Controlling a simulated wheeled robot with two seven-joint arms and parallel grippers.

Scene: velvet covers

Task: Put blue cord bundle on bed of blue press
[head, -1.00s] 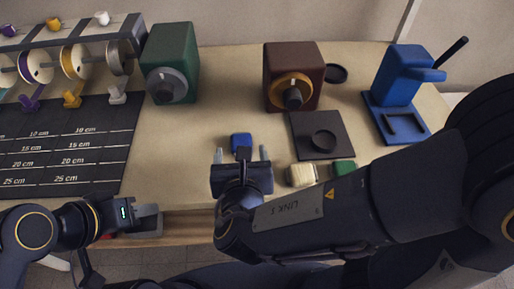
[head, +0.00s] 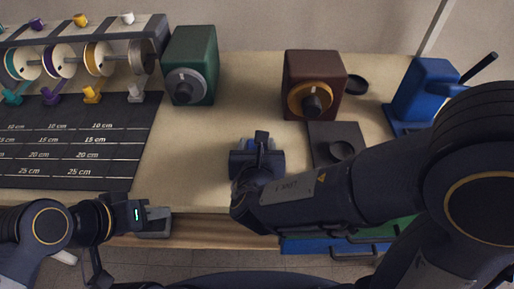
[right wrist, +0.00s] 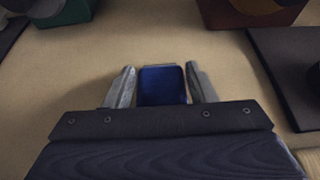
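The blue cord bundle (right wrist: 163,85) lies on the tabletop between the two fingers of my right gripper (right wrist: 162,86) in the right wrist view. The fingers stand open on either side of it, with narrow gaps. In the head view my right gripper (head: 258,146) mostly covers the bundle. The blue press (head: 425,88) stands at the back right of the table. My right arm hides most of its bed; only the left edge shows. My left gripper (head: 157,220) is at the table's front edge, away from the bundle; its finger opening is unclear.
A brown press (head: 316,75) and a dark plate with a round pad (head: 325,132) stand right of centre. A green press (head: 190,55) is at the back. A spool rack and black measuring mat (head: 60,165) fill the left. Blue and green handled containers (head: 305,244) show below the front edge.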

